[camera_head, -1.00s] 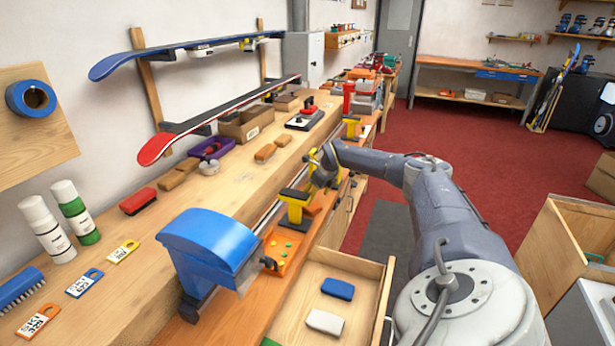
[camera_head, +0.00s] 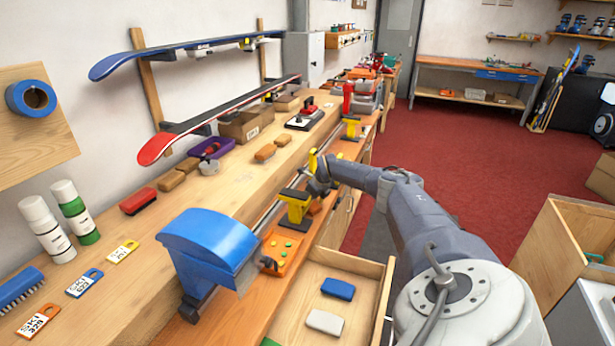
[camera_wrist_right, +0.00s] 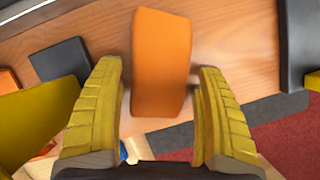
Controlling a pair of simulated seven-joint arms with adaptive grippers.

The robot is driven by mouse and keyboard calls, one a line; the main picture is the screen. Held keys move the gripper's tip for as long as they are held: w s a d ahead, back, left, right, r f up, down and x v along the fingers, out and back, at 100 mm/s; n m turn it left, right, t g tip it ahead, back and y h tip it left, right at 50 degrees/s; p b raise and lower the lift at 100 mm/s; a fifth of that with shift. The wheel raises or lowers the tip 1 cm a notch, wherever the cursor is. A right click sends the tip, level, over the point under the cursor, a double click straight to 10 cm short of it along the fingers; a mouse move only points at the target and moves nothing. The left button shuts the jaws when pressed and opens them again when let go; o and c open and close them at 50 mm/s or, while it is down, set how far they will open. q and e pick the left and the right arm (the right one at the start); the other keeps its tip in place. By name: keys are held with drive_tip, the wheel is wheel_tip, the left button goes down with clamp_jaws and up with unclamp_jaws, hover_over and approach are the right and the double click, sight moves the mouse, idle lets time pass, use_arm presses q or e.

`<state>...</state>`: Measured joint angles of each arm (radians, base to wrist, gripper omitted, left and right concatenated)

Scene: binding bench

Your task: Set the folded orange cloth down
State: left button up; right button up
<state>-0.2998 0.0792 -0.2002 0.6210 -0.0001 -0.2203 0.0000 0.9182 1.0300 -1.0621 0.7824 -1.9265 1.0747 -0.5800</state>
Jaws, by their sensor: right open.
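The folded orange cloth (camera_wrist_right: 162,62) lies on the wooden bench top (camera_wrist_right: 228,40) in the right wrist view. It is a flat, rounded oblong, standing lengthwise in that view. My right gripper (camera_wrist_right: 158,72) is open, with its yellow fingers on either side of the cloth and a visible gap at each side. The cloth cannot be told clearly there. My left gripper is not in view.
Below the bench edge is red floor (camera_wrist_right: 290,135). An open drawer (camera_head: 345,262) with blue and grey pads juts out in front.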

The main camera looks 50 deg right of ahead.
drive_tip(key=c, duration=0.8)
drive_tip(key=shift+c, duration=0.3)
drive_tip(key=shift+r, duration=0.15)
